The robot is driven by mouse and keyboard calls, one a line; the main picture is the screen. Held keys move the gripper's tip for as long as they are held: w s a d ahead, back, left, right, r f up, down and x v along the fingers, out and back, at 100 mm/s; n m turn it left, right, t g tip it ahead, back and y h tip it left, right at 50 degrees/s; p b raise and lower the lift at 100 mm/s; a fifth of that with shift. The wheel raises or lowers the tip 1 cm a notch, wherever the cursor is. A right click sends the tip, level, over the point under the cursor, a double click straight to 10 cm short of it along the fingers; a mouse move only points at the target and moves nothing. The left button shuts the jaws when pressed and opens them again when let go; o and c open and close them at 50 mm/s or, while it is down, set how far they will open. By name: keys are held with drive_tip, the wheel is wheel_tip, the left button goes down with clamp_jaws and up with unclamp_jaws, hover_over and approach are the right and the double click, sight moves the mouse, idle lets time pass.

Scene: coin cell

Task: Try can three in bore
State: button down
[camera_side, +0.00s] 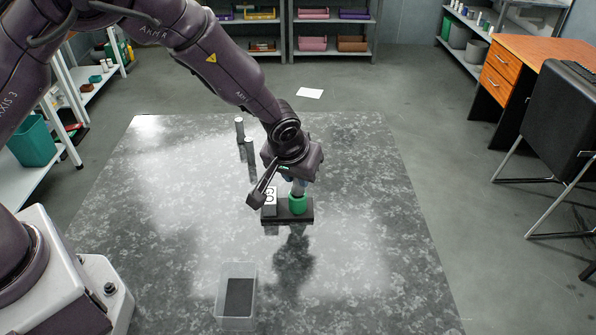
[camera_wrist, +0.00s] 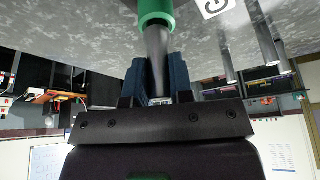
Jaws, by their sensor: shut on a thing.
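My gripper (camera_wrist: 157,80) is shut on a grey metal can (camera_wrist: 156,48), with a blue finger on each side of it. In the side view my gripper (camera_side: 297,180) is over the right part of a black base (camera_side: 275,217). A green ring-shaped bore (camera_side: 298,204) stands on that base. The far end of the can meets the green bore (camera_wrist: 154,12) and seems to enter it; how deep, I cannot tell. A white plate with a dark character (camera_side: 270,196) stands left of the bore, partly hidden by my gripper.
Two more grey cans, one farther (camera_side: 239,128) and one nearer (camera_side: 249,150), stand upright on the speckled table (camera_side: 375,230), behind and left of the base. A clear bin (camera_side: 222,300) with a dark floor is at the front. The right of the table is free.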

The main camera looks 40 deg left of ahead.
drive_tip(key=shift+f, duration=0.25)
drive_tip(key=shift+r, duration=0.2)
drive_tip(key=shift+r, duration=0.15)
drive_tip(key=shift+a, duration=0.1)
idle(1.4)
drive_tip(key=shift+f, duration=0.35)
drive_tip(key=shift+r, duration=0.15)
drive_tip(key=shift+r, duration=0.25)
drive_tip(key=shift+f, duration=0.35)
idle(2.1)
